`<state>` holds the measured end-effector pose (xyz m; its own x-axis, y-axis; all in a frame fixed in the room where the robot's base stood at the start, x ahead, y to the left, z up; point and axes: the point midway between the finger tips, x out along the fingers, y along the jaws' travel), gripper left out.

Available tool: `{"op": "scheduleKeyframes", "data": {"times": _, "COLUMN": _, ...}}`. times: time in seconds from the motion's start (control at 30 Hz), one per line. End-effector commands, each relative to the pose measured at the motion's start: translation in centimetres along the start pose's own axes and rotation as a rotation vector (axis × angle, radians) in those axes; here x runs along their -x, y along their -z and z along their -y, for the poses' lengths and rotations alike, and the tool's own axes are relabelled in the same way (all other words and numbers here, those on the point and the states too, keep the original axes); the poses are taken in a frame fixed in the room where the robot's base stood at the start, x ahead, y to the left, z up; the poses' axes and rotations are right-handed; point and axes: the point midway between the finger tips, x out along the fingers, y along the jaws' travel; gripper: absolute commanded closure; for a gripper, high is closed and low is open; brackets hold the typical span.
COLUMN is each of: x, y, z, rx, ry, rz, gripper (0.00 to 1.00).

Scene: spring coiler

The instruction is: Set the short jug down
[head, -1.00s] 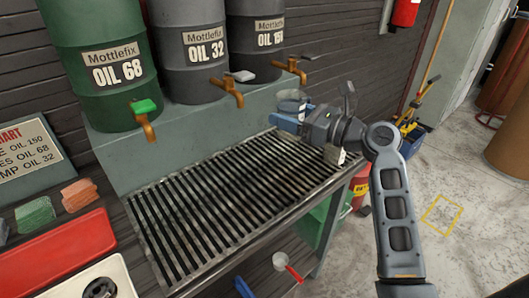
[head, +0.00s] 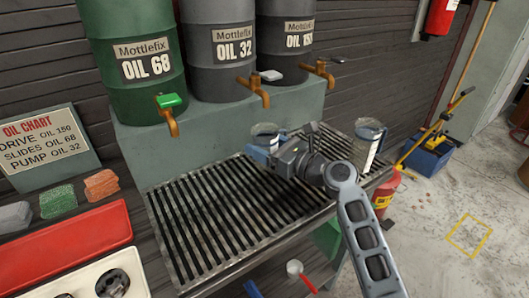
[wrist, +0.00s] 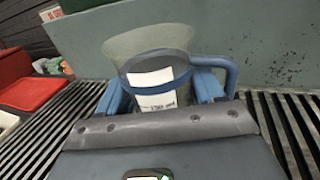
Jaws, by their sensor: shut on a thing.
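The short jug (head: 264,130) is clear-walled, with a blue band, a blue handle and a white label, which show in the wrist view (wrist: 150,80). My gripper (head: 268,150) is shut on it, with blue fingers (wrist: 165,95) on either side of its body. The jug looks upright over the back right part of the slatted drip grate (head: 215,220), in front of the grey back ledge. I cannot tell whether its base touches the slats; the gripper hides it. A taller jug (head: 368,145) stands at the right end of the bench.
Brass taps of the green OIL 68 drum (head: 128,65), OIL 32 drum (head: 220,50) and OIL 150 drum (head: 285,40) overhang the back of the grate. The grate's left and middle are clear. A red tray (head: 65,250) lies at left.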

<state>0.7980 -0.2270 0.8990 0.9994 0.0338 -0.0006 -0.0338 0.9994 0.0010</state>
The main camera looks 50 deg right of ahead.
Motion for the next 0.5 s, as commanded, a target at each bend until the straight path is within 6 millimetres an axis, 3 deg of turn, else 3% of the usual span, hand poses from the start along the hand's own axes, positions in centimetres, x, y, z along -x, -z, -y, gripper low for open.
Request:
{"op": "scheduleKeyframes", "data": {"times": 0.13, "x": 0.0, "y": 1.7, "z": 0.0, "rx": 0.000, "ry": 0.000, "rz": 0.001, "gripper": 0.74}}
{"op": "scheduleKeyframes", "data": {"times": 0.5, "x": 0.0, "y": 1.9, "z": 0.0, "rx": 0.001, "ry": 0.000, "rz": 0.001, "gripper": 0.74}}
